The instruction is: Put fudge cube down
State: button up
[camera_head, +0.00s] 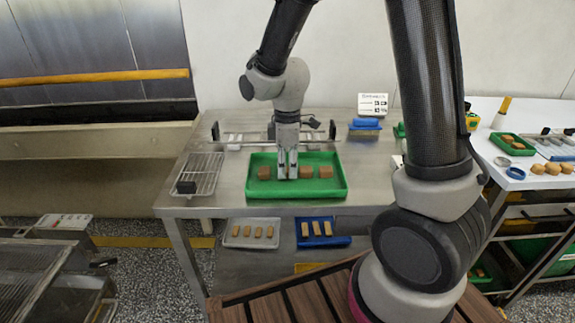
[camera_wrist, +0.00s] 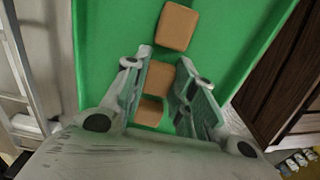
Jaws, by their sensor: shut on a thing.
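The green tray (camera_head: 342,193) lies on the steel table and shows beneath the fingers in the wrist view (camera_wrist: 111,25). My gripper (camera_head: 287,172) points down over the tray's middle. Its fingers (camera_wrist: 172,82) are shut on a brown fudge cube (camera_wrist: 159,77), mostly hidden in the head view. Whether that cube touches the tray floor I cannot tell. Other brown cubes sit in the tray, one at left (camera_head: 264,173) and two at right, (camera_head: 306,171) and (camera_head: 326,171). The wrist view shows one cube ahead of the fingers (camera_wrist: 178,27) and one nearer the palm (camera_wrist: 150,112).
A wire rack (camera_head: 205,165) with a black block stands left of the tray. A rail assembly (camera_head: 225,144) runs behind it. A white tray (camera_head: 235,243) and a blue tray (camera_head: 345,240) with pieces lie on the lower shelf. A white table (camera_head: 515,185) is at right.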

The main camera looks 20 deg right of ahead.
aim_at(287, 169)
jog(key=o, duration=0.8)
notch_tip(287, 169, up, 11)
jog(key=shift+s+d+r+m+t, duration=0.7)
jog(key=shift+s+d+r+m, duration=0.8)
jog(key=shift+s+d+m, duration=1.3)
jog(key=shift+s+d+r+m+t, duration=0.7)
jog(key=shift+s+d+r+m, duration=1.05)
jog(key=shift+s, duration=1.7)
jog(key=shift+s+d+r+m+t, duration=0.7)
jog(key=shift+s+d+r+m, duration=0.6)
jog(key=shift+s+d+m, duration=1.6)
jog(key=shift+s+a+n, duration=0.25)
jog(key=shift+a+n, duration=0.05)
jog(key=shift+n, duration=0.05)
